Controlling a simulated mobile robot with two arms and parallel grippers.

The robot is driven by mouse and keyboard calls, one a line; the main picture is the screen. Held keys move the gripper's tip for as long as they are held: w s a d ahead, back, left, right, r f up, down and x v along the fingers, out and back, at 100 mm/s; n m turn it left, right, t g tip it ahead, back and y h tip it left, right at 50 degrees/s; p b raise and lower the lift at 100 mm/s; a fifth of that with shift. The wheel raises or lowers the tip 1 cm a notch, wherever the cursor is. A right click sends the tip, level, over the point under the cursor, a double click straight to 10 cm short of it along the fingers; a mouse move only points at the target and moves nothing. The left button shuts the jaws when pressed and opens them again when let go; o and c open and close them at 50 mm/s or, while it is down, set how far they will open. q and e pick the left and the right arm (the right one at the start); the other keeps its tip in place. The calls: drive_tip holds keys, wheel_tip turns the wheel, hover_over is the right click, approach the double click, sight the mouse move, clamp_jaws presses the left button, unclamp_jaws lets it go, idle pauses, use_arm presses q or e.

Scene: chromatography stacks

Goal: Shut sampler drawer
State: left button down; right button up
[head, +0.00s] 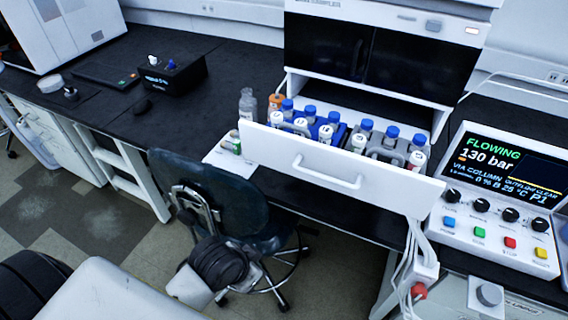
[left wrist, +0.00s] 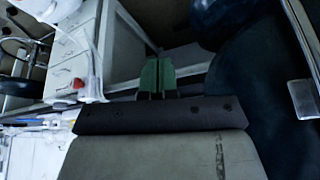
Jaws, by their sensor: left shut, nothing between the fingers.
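The sampler drawer (head: 340,180) is pulled out from under the sampler housing (head: 385,45). Its white front carries a bar handle (head: 327,174). Several blue-capped bottles (head: 326,133) stand in the drawer behind the front. My left gripper shows in the left wrist view, with its green fingertips (left wrist: 157,75) together and nothing between them. In the head view my left arm reaches in low on the left, below and left of the drawer front and apart from it; its fingertips are not clear there. My right gripper is in neither view.
A dark swivel chair (head: 225,195) stands before the bench, below and left of the drawer. A pump panel (head: 500,200) reading "FLOWING 130 bar" sits at the right. A small bottle (head: 247,104) stands left of the drawer. The black bench top (head: 190,105) is mostly clear at left.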

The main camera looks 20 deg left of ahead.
use_arm(q)
drive_tip(key=w+d+r+m+t+h, duration=0.2)
drive_tip(key=w+r+m, duration=0.35)
drive_tip(key=r, duration=0.45)
drive_tip(key=m+h, duration=0.1)
drive_tip(key=m, duration=0.6)
approach(286, 162)
drive_tip(key=s+d+f, duration=0.1)
drive_tip(key=s+f, duration=0.2)
wheel_tip(286, 162, up, 7)
drive_tip(key=s+a+g, duration=0.1)
drive_tip(key=s+a, duration=0.1)
drive_tip(key=a, duration=0.1)
drive_tip(key=shift+m, duration=0.25)
drive_tip(key=shift+w+a+r+x, duration=0.15)
drive_tip(key=shift+w+x, duration=0.25)
drive_tip(key=shift+x, duration=1.6)
drive_tip(key=shift+w+r+x, duration=0.3)
drive_tip(key=shift+w+x, duration=0.15)
drive_tip(key=shift+x, duration=1.55)
drive_tip(key=shift+w+a+r+x, duration=0.15)
drive_tip(key=shift+w+x, duration=0.25)
drive_tip(key=shift+x, duration=1.65)
drive_tip(key=shift+w+d+r, duration=0.1)
